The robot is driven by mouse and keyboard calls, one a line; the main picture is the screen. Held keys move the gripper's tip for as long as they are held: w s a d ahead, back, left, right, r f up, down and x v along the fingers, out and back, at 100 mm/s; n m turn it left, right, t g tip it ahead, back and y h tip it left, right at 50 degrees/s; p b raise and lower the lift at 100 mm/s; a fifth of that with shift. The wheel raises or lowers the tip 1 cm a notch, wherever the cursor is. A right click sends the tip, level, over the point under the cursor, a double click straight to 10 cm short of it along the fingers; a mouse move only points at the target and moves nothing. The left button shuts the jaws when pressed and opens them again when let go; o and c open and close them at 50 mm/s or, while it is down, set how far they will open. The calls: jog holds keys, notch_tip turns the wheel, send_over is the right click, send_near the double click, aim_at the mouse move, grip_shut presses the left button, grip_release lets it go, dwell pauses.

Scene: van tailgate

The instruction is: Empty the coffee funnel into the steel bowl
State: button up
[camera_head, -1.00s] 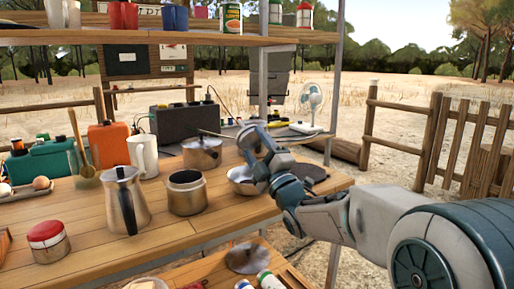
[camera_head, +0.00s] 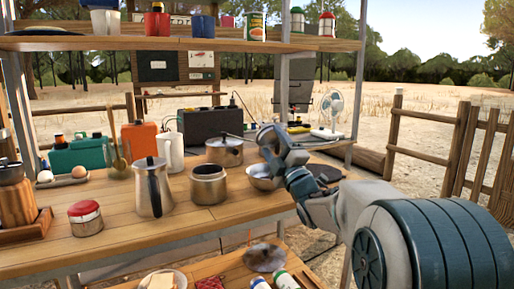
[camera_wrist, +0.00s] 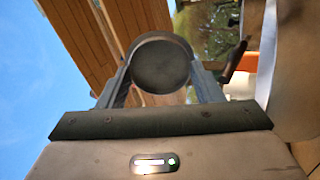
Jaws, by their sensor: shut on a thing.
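The steel bowl (camera_head: 262,182) stands on the wooden table toward its right end in the head view, partly hidden by my arm. My gripper (camera_wrist: 160,76) is above the bowl in the head view, with its fingertips hard to make out there. In the wrist view its two fingers are closed on either side of a round, dark grey piece, the coffee funnel (camera_wrist: 160,62). The funnel's round face shows toward the wrist camera. Whether anything is inside it or falling from it cannot be seen.
An open metal pot base (camera_head: 208,186) and a metal coffee pot (camera_head: 153,190) stand left of the bowl. A lidded saucepan (camera_head: 224,152) is behind it. A red-lidded jar (camera_head: 85,218) is near the front edge. A shelf (camera_head: 190,43) runs overhead.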

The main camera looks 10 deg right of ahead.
aim_at(269, 125)
jog(key=shift+r+g+p, duration=0.3)
jog(key=shift+r+p, duration=0.1)
jog(key=shift+p, duration=0.8)
jog(key=g+p, duration=0.1)
jog(key=p, duration=0.5)
jog(key=g+h+p, duration=0.1)
jog(key=g+p, duration=0.1)
jog(key=p, duration=0.4)
jog(key=w+r+g+p, duration=0.1)
jog(key=p, duration=0.5)
jog(key=shift+a+r+g+h, duration=0.1)
jog(key=shift+a+g+h, duration=0.1)
jog(key=shift+g+h, duration=0.15)
jog(key=g+p, duration=0.1)
jog(key=p, duration=0.4)
jog(key=r+g+h+p, duration=0.1)
jog(key=p, duration=0.5)
jog(key=shift+w+a+r+g, duration=0.1)
jog(key=shift+w+a+g, duration=0.05)
jog(key=shift+w+g, duration=0.15)
jog(key=p, duration=0.2)
jog(key=g+p, duration=0.1)
jog(key=p, duration=0.2)
jog(key=shift+w+r, duration=0.2)
jog(key=shift+r, duration=0.1)
